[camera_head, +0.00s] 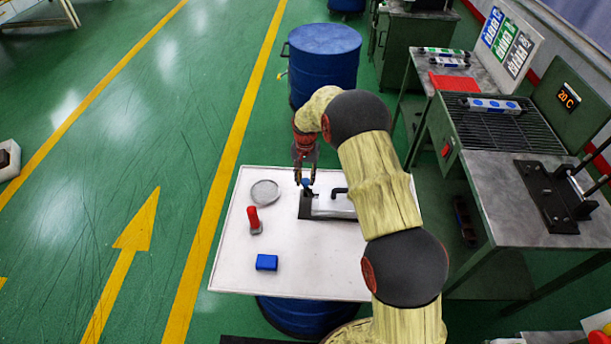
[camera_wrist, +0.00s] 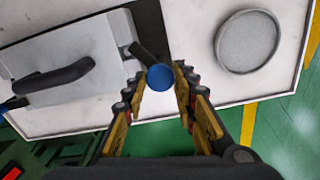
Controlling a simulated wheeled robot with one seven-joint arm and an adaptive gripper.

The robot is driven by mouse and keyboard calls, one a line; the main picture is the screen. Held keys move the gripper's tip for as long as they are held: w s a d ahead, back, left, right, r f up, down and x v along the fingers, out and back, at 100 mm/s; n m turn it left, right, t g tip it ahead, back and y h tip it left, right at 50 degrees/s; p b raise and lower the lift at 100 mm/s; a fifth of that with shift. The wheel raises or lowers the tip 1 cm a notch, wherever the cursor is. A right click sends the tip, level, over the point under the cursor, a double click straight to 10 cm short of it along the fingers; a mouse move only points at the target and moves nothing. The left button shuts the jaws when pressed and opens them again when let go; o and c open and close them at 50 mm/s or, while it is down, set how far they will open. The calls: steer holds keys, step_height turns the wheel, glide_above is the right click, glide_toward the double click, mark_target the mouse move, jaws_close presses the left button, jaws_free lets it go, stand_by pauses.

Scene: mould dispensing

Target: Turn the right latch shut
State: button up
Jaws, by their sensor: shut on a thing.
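The grey mould (camera_head: 332,206) lies on the white table top, with a black handle (camera_wrist: 52,78) on its lid. A latch with a dark arm (camera_wrist: 142,53) and a round blue knob (camera_wrist: 160,77) sits at the mould's end. In the wrist view the arm slants out from the mould's edge to the knob. My gripper (camera_head: 306,181) points down at this end, its fingers on either side of the blue knob and shut on it. Another blue piece (camera_wrist: 12,104) shows at the left edge of the wrist view, perhaps the other latch.
A round grey dish (camera_head: 265,193), a red-handled tool (camera_head: 254,219) and a blue block (camera_head: 267,262) lie on the white table (camera_head: 310,270). A blue drum (camera_head: 324,62) stands behind. A green grill bench (camera_head: 490,132) stands at the right.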

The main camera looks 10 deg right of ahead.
mark_target(305, 180)
steer(key=n+p, duration=0.1)
steer(key=n, duration=0.4)
steer(key=shift+n, duration=0.3)
steer(key=n+p, duration=0.1)
steer(key=n, duration=0.4)
steer(key=shift+n, duration=0.4)
steer(key=o, duration=1.2)
steer(key=shift+c, duration=0.2)
step_height(305, 180, up, 12)
